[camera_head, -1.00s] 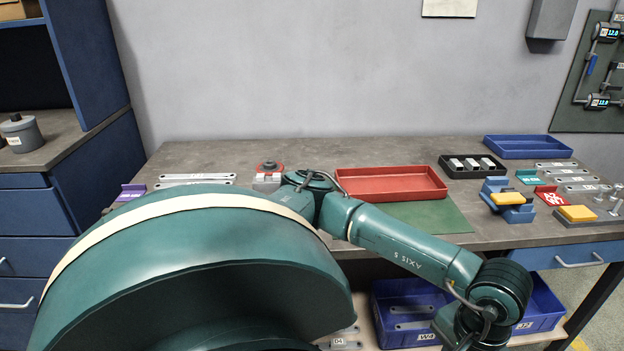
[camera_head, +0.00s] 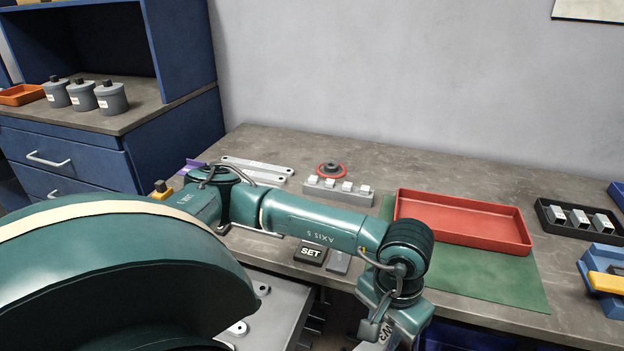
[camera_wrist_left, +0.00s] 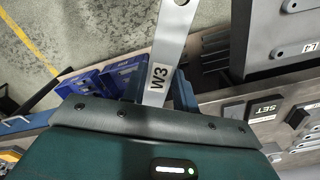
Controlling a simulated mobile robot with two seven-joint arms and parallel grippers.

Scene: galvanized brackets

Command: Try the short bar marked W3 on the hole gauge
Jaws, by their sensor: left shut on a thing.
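My left gripper (camera_head: 378,322) is low in front of the bench's front edge in the head view. A grey block with several pale cubes (camera_head: 338,191) lies on the bench beyond my arm. I cannot tell whether it is the hole gauge. My right gripper is not in view.
A red tray (camera_head: 463,222) stands on a green mat (camera_head: 490,284). A black SET block (camera_head: 310,253) lies near the bench's front edge. Long bars (camera_head: 257,168) lie at the back left. An open drawer (camera_head: 285,308) is below the bench. A black tray (camera_head: 548,219) holds several blocks.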

